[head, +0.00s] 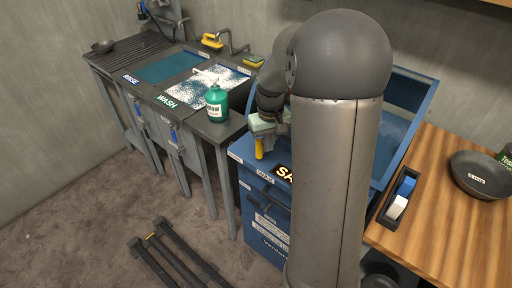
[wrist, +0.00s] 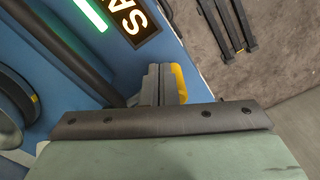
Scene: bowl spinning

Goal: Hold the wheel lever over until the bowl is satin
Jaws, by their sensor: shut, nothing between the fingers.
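The yellow lever (head: 259,148) stands at the left end of the blue machine (head: 262,221). In the wrist view the yellow lever (wrist: 179,83) is just right of the fingers of my gripper (wrist: 152,72). The fingers are shut and empty beside the lever; I cannot tell if they touch it. In the head view my gripper (head: 264,128) is partly hidden by my arm. A black sign (wrist: 130,17) shows the letters "SA", the rest cut off, with a lit green bar (wrist: 91,13) beside it. A dark round part (wrist: 17,100) shows at the left; I cannot tell if it is the bowl.
A green soap bottle (head: 216,103) stands by the wash sink (head: 206,87), left of the machine. A dark bowl (head: 482,174) and a black tray (head: 398,198) are on the wooden table (head: 450,235). A dark rack (head: 172,258) lies on the floor. My arm hides much of the machine.

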